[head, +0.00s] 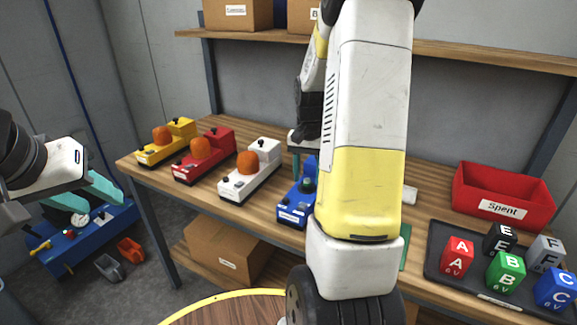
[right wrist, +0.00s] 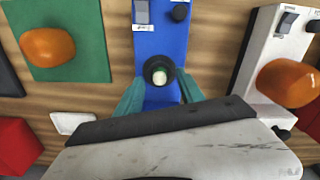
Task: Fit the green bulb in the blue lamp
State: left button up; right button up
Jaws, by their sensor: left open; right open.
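The blue lamp (head: 296,207) stands on the table, partly hidden by my right arm in the head view. In the right wrist view the blue lamp (right wrist: 158,40) has a dark round socket (right wrist: 151,66) with a small pale-green rounded thing (right wrist: 160,76) in it. I cannot tell for sure that this is the green bulb. My right gripper (right wrist: 162,88) is open, its teal fingers on either side of the socket. A green block marked B (head: 506,271) sits in the dark tray (head: 440,273). My left gripper (head: 104,205) is open and empty, left of the table.
White (head: 235,185), red (head: 192,170) and yellow (head: 153,152) lamps with orange domes stand left of the blue lamp. A loose orange dome (right wrist: 48,47) lies on a green mat (right wrist: 85,68). A red Spent bin (head: 475,202) stands right. A white object (right wrist: 72,123) lies near the mat.

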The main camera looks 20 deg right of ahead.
aim_at(307, 178)
jog(key=shift+r, duration=3.9)
jog(key=s+a+r+n+t+y, duration=0.1)
jog(key=s+a+r+n+t, duration=0.2)
jog(key=s+a+r, duration=0.2)
jog(key=s+a+r+n+t+y, duration=0.1)
jog(key=s+a+r+n+t, duration=0.2)
jog(key=s+a, duration=0.9)
notch_tip(307, 178, up, 2)
jog(key=shift+s+r+n, duration=0.2)
jog(key=shift+s+n, duration=0.3)
jog(key=shift+n, duration=0.3)
